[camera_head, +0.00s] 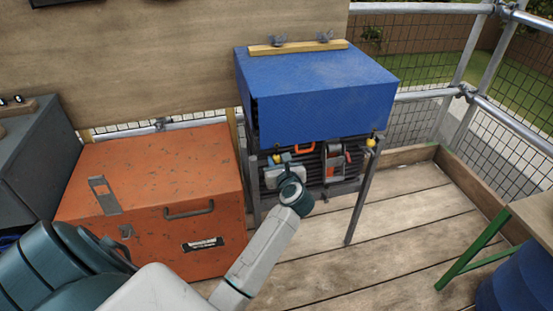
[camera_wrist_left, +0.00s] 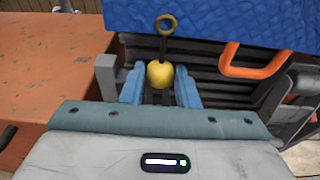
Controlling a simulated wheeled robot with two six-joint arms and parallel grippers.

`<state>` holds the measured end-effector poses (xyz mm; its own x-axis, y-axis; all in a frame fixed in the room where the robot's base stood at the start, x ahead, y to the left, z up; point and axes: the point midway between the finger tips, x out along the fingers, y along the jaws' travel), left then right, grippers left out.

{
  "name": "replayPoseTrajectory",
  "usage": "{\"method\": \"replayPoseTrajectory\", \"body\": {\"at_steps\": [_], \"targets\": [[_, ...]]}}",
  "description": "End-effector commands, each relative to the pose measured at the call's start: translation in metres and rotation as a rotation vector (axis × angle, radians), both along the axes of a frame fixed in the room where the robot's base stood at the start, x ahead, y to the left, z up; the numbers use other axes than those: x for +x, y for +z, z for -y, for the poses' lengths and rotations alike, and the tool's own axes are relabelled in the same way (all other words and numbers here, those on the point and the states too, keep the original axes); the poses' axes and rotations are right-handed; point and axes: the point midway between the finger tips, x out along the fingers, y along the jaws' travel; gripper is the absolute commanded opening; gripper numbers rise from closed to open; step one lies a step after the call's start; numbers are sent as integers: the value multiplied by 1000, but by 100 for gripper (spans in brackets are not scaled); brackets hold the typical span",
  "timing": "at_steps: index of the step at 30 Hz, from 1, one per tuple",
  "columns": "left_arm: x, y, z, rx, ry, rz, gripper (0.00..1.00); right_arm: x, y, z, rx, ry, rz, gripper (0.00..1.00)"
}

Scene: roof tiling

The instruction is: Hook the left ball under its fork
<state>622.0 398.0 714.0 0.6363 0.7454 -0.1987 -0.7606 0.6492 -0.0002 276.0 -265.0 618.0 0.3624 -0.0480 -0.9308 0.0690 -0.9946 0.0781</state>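A blue quilted cover (camera_head: 320,95) hangs over a louvred machine on legs. The left ball (camera_wrist_left: 160,74), yellow, hangs on a short dark cord from a brass ring (camera_wrist_left: 166,24) at the cover's lower edge. My left gripper (camera_head: 283,160) is in front of the machine's left side. In the left wrist view its two blue fingers (camera_wrist_left: 160,88) flank the ball closely and appear shut on it. I cannot make out the left fork clearly; dark parts show just below the ball. The other yellow ball (camera_head: 371,142) hangs at the right. My right gripper is out of view.
An orange chest (camera_head: 150,190) stands left of the machine. An orange handle (camera_wrist_left: 255,65) and a grey bracket are right of the fingers. A wooden batten (camera_head: 298,47) lies on top of the cover. Plank floor (camera_head: 400,235) is clear in front and to the right.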

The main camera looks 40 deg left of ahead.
Motion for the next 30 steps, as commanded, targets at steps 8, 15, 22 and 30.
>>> {"method": "replayPoseTrajectory", "body": {"at_steps": [8, 15, 22, 30], "targets": [[0, 0, 0, 0, 0, 0, 15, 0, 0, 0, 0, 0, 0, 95], [-1, -1, 2, -1, 0, -1, 15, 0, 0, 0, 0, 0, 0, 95], [-9, -2, 11, -2, -1, -1, 15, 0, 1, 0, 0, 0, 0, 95], [-20, -4, 24, -2, -1, -1, 15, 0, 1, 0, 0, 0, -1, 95]]}}
